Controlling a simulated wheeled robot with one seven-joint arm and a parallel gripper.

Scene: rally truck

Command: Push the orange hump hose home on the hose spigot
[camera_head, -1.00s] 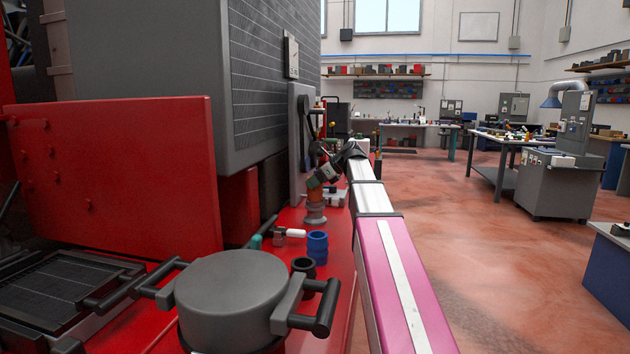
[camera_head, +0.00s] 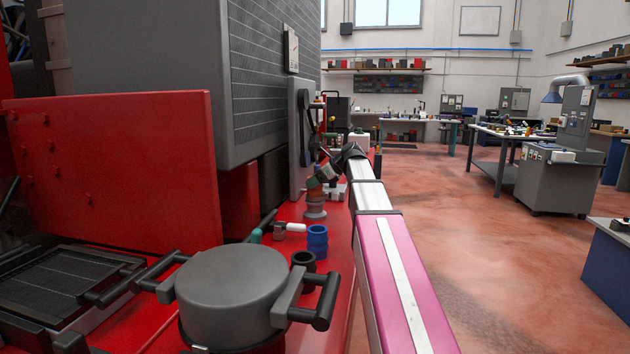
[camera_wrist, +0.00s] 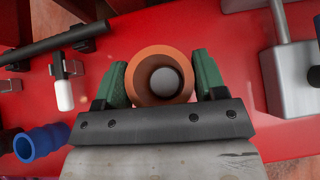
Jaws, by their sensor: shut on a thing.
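The orange hump hose (camera_wrist: 159,78) is between the green fingers of my gripper (camera_wrist: 158,82), which is shut on it. In the wrist view I look down its open bore, and a grey round end, likely the hose spigot (camera_wrist: 165,82), shows inside. In the head view the hose (camera_head: 315,196) is small, upright and right above the grey spigot base (camera_head: 315,211) on the red deck. My gripper (camera_head: 322,176) is tilted down over it from the right. How far the hose sits on the spigot is hidden.
A grey lidded pot (camera_head: 230,290) fills the front. A grey block with a rod (camera_wrist: 292,82) is right of my gripper in the wrist view.

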